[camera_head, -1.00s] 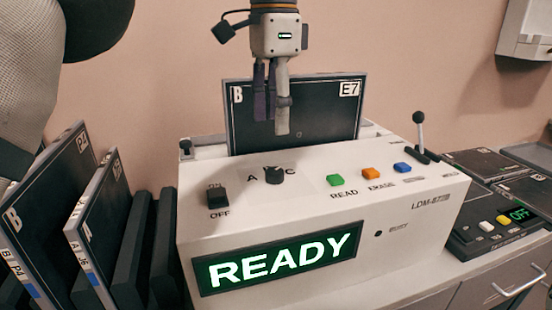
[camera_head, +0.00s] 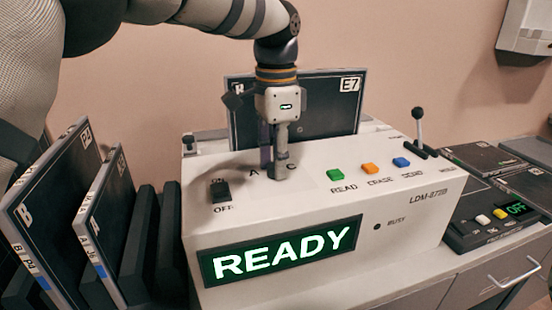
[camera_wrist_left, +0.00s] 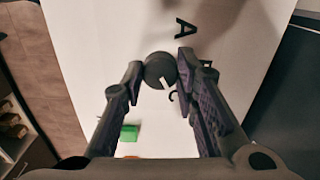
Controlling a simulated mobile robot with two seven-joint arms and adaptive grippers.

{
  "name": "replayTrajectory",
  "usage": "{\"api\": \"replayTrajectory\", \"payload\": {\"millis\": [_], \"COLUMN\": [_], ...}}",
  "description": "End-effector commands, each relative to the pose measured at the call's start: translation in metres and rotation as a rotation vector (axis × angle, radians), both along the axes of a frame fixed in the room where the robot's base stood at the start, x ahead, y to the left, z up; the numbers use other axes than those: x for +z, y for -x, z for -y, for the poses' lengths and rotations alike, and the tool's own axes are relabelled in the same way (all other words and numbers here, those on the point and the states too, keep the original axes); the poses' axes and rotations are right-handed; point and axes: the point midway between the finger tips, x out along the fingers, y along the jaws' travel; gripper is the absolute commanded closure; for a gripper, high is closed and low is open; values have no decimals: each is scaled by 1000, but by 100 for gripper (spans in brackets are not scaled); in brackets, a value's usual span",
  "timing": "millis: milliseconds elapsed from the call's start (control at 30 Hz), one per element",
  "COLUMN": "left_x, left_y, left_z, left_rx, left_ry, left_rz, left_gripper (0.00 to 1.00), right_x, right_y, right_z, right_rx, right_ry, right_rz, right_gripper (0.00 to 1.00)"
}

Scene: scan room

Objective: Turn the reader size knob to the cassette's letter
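The reader (camera_head: 310,215) is a white console with a lit READY display. Its dark size knob shows in the left wrist view (camera_wrist_left: 160,70), with a white mark slanting toward a partly hidden letter, apparently C; an A is at the other end. A dark cassette (camera_head: 325,115) stands upright behind the panel, labelled E7 at right; its left letter B is partly covered by my gripper. My left gripper (camera_head: 274,172) points down over the knob, hiding it in the head view. Its fingers are apart, one on each side of the knob; contact is unclear. My right gripper is out of view.
Green, orange and blue buttons (camera_head: 369,168) lie right of the knob, an on/off switch (camera_head: 220,190) left. A lever (camera_head: 419,130) stands at the back right. Cassettes (camera_head: 60,215) lean in a rack at left. A dark device (camera_head: 490,222) sits at right.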

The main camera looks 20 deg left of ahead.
Motion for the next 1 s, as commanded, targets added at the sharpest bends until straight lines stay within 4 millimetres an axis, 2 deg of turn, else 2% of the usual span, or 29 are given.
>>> {"api": "replayTrajectory", "payload": {"millis": [267,467,1000], "left_x": [1,2,1], "left_y": [0,0,0], "left_z": [0,0,0], "left_rx": [24,118,608], "left_ry": [-1,-1,-1], "left_rz": [1,2,1], "left_gripper": [100,100,100], "right_x": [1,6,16], "right_y": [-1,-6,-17], "right_z": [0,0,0], "right_rx": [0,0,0], "right_ry": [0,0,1], "right_rz": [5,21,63], "right_gripper": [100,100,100]}}
